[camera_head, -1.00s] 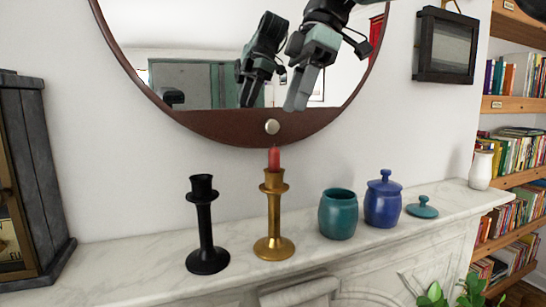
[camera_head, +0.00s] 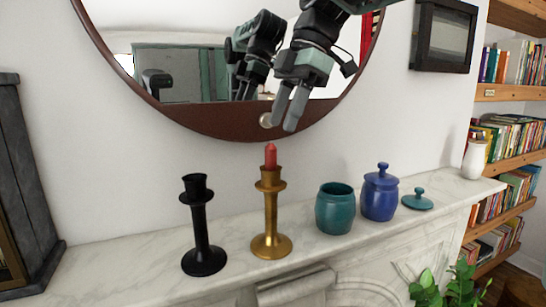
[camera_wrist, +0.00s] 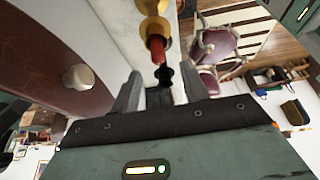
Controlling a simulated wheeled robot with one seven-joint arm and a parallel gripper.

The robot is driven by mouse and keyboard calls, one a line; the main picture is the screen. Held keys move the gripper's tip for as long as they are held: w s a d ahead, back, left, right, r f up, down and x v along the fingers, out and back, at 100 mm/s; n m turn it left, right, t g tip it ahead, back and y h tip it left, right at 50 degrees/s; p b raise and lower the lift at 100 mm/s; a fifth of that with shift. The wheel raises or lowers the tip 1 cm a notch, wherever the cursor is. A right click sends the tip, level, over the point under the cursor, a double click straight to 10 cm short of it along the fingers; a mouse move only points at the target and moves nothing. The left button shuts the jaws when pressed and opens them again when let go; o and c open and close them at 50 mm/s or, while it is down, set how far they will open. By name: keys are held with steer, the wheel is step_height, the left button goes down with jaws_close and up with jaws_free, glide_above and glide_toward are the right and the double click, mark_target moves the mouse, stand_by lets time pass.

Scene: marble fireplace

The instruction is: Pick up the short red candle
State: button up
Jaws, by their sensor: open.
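The short red candle (camera_head: 270,156) stands upright in the brass candlestick (camera_head: 270,215) on the mantel. My gripper (camera_head: 285,122) is open and empty. It is above the candle and a little to its right in the head view, its fingers pointing down. In the wrist view, the red candle (camera_wrist: 157,48) and the brass candlestick (camera_wrist: 153,27) show just beyond the fingertips, between their lines. The candle is apart from both fingers. Its lower end is hidden in the candlestick's cup.
A black candlestick (camera_head: 201,235) without a candle stands left of the brass one. A teal jar (camera_head: 335,210), a blue lidded jar (camera_head: 380,195) and a teal lid (camera_head: 417,201) are to the right. The round mirror (camera_head: 215,123) hangs close behind my gripper.

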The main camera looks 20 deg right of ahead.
mark_target(273, 144)
steer(key=shift+p+x, duration=1.45)
steer(key=shift+x, duration=1.95)
steer(key=shift+a, duration=0.1)
jaws_close()
